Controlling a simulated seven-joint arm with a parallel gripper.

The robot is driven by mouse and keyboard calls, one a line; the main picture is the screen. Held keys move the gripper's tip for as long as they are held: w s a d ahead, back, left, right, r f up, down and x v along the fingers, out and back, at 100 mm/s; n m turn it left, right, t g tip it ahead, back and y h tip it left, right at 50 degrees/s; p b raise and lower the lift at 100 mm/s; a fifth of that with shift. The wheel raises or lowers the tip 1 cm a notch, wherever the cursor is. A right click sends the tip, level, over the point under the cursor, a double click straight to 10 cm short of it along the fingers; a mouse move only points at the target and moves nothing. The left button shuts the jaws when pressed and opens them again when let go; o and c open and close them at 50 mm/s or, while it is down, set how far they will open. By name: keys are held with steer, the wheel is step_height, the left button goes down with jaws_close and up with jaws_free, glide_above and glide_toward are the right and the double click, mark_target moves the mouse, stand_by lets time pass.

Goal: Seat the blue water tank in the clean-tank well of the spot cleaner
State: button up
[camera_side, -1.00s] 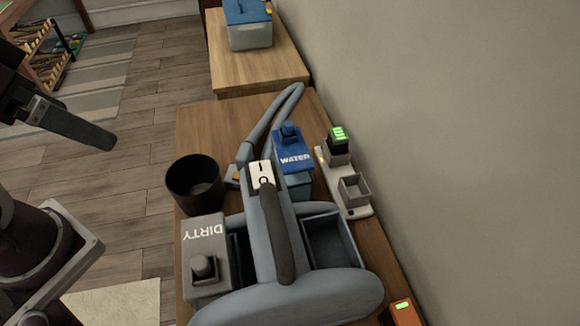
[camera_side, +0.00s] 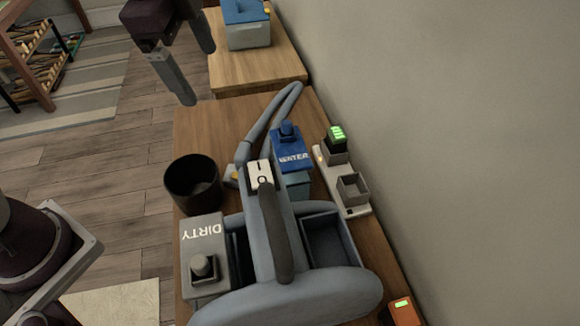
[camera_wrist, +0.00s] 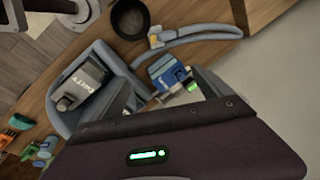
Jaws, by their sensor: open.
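The blue water tank (camera_side: 291,155), lettered WATER with a knob on top, stands on the table behind the spot cleaner; it also shows in the wrist view (camera_wrist: 168,72). The grey-blue spot cleaner (camera_side: 268,225) has an empty open well (camera_side: 330,243) on its right side, which I take as the clean-tank well. The grey DIRTY tank (camera_side: 203,258) sits on its left side. My gripper (camera_side: 200,75) is open and empty, with its fingers apart, high at the upper left of the side view and away from the blue tank.
A dark round bin (camera_side: 194,182) stands left of the cleaner. A hose (camera_side: 268,125) curves behind it beside the blue tank. A charger (camera_side: 343,185) with a green-lit battery stands along the wall. An orange device (camera_side: 402,311) is at the front right. The table's back left is clear.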

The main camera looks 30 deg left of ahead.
steer(key=w+d+f+m+g, duration=0.1)
steer(key=w+d+f+m, duration=0.25)
steer(key=w+f, duration=0.2)
steer(key=m+g, duration=0.1)
steer(key=m, duration=0.6)
glide_toward(292, 147)
steer(key=shift+s+a+f, duration=0.15)
steer(key=shift+a+f, duration=0.1)
steer(key=shift+a, duration=0.3)
steer(key=shift+s+a+f, duration=0.1)
steer(key=shift+a+f, duration=0.15)
steer(key=shift+a, duration=0.25)
steer(key=f+m, duration=0.1)
steer(key=f, duration=0.1)
steer(key=d+f+m, duration=0.1)
steer(key=f, duration=0.1)
steer(key=w+d+f+m, duration=0.1)
steer(key=f, duration=0.1)
steer(key=shift+w+g, duration=0.1)
steer(key=shift+g, duration=0.3)
step_height(292, 147, down, 6)
steer(key=shift+a+f, duration=0.15)
steer(key=shift+f, duration=0.05)
jaws_close()
